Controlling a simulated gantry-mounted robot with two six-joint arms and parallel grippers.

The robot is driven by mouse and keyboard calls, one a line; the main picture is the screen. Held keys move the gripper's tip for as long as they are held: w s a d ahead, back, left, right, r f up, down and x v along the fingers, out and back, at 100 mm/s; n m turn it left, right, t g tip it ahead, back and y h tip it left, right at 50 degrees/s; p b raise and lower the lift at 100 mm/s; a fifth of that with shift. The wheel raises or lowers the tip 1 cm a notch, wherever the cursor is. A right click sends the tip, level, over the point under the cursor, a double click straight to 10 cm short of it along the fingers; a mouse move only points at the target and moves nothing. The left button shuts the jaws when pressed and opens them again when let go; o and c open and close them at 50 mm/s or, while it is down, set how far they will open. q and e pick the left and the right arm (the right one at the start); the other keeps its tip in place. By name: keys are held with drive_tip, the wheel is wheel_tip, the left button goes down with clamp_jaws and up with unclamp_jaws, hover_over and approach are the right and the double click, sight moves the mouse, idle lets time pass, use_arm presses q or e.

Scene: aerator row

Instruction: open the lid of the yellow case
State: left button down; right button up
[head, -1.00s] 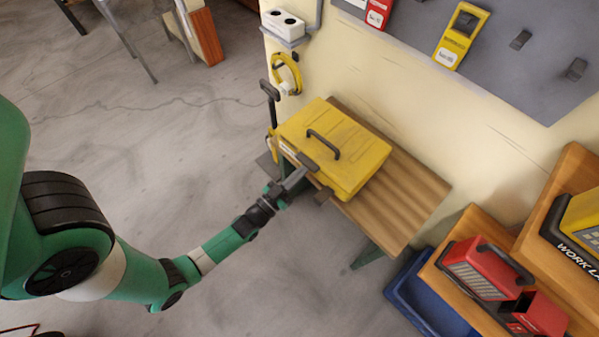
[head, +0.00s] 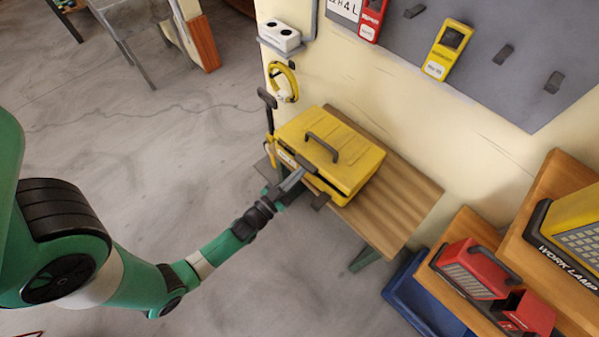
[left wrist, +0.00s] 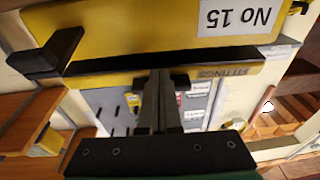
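The yellow case (head: 345,160) lies on the wooden bench, with a black handle (head: 322,147) on top of its lid. A dark gap shows along its front under the lid, so the lid looks slightly raised. My left gripper (head: 298,174) is at the case's front edge, its fingers close together. In the left wrist view the fingertips (left wrist: 160,76) reach the dark seam between the yellow part (left wrist: 130,30) labelled No 15 and the yellow strip marked FITTINGS (left wrist: 225,72). A black latch (left wrist: 45,55) sticks out to the left. My right gripper is not in view.
The wooden bench (head: 410,200) has free room to the right of the case. A cream wall stands behind, with a yellow cable loop (head: 284,82) beside it. A blue bin (head: 415,300) and red work lamp (head: 472,268) are at lower right.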

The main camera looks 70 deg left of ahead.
sight(303, 165)
use_arm(q)
drive_tip(key=shift+w+a+r+p, duration=0.15)
drive_tip(key=shift+r+p, duration=0.35)
drive_tip(key=shift+r, duration=0.5)
drive_tip(key=r+p, duration=0.2)
drive_tip(key=shift+w+a+r, duration=0.1)
drive_tip(key=shift+w+r, duration=0.25)
drive_tip(key=shift+r, duration=0.05)
drive_tip(key=shift+w+r, duration=0.1)
drive_tip(key=shift+w+a+r+p, duration=0.1)
drive_tip(key=shift+w+r+p, duration=0.1)
drive_tip(key=shift+r+p, duration=0.35)
drive_tip(key=shift+w+a+r+p, duration=0.1)
drive_tip(key=shift+w+r+p, duration=0.05)
drive_tip(key=shift+r+p, duration=0.35)
drive_tip(key=shift+w+a+r, duration=0.15)
drive_tip(key=shift+w+r, duration=0.15)
drive_tip(key=shift+r, duration=0.1)
drive_tip(key=shift+p, duration=0.3)
